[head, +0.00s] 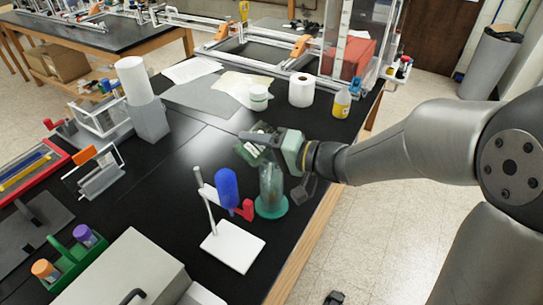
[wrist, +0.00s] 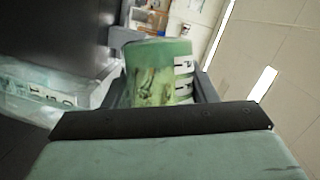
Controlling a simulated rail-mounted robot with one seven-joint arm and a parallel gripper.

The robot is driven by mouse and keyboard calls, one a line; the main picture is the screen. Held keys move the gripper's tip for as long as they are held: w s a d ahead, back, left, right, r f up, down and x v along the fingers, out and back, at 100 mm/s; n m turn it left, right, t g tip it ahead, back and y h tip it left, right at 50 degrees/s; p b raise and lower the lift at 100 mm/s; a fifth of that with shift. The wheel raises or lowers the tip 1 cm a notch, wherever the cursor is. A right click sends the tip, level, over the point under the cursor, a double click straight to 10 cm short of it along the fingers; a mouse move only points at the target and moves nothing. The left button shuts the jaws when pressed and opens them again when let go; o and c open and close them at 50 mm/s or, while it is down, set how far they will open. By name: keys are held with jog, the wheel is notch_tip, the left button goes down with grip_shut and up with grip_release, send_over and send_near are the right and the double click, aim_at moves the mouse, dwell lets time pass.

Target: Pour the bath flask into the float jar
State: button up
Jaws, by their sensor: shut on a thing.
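My gripper (head: 262,141) is shut on a small green flask (head: 250,154), which I take to be the bath flask. The flask is tilted and held beside and above the mouth of a tall clear jar (head: 271,185) with a teal round base, likely the float jar. In the wrist view the flask (wrist: 158,72) sits between the fingers, green with a white marked label. A clear vessel with dark markings (wrist: 40,98) shows at the left of the wrist view. The flask's mouth is hidden, and I cannot tell whether liquid is flowing.
A blue cylinder (head: 227,188) on a white-based stand (head: 232,247) with a red clamp is close left of the jar. A paper roll (head: 302,90), a white jar (head: 259,97) and a yellow bottle (head: 342,103) stand behind. The bench's right edge is near.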

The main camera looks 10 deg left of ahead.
jog(key=shift+r, duration=0.1)
jog(key=shift+f+m+y+p, duration=0.4)
jog(key=shift+m+p, duration=0.4)
jog(key=shift+p, duration=0.25)
dwell(0.8)
jog(key=shift+w+d+r+m+y+p, duration=0.15)
jog(key=shift+m+p, duration=0.25)
jog(key=shift+p, duration=0.4)
jog(key=shift+w+r+m+y+p, duration=0.15)
jog(key=shift+r+m+p, duration=0.2)
jog(key=shift+p, duration=0.4)
jog(key=shift+f+m, duration=0.25)
